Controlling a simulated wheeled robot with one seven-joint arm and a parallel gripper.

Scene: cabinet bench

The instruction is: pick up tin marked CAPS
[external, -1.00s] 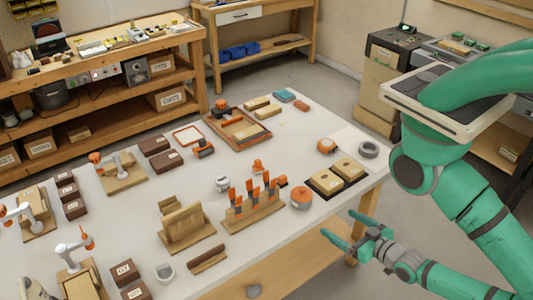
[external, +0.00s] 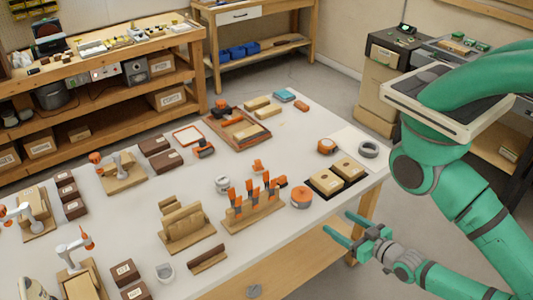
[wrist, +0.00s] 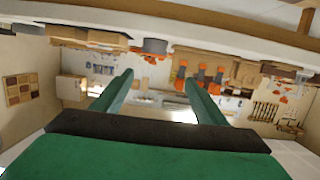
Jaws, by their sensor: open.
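I cannot read CAPS on anything at this size. A small grey-white round tin (external: 222,184) stands on the bench behind the rack of orange-handled tools. An orange round container (external: 301,197) with a pale label stands to the right of that rack. I cannot tell whether either is the named tin. My gripper (external: 338,222) is open and empty, just off the bench's front right edge, apart from everything on the bench. In the wrist view its two green fingers (wrist: 159,78) are spread, with orange-handled things beyond them.
The white bench top (external: 125,215) is crowded. The orange-handled tool rack (external: 253,212) and a wooden block stand (external: 187,230) line the front. A black tray (external: 337,178) with two wooden blocks and a grey ring (external: 368,149) are at the right.

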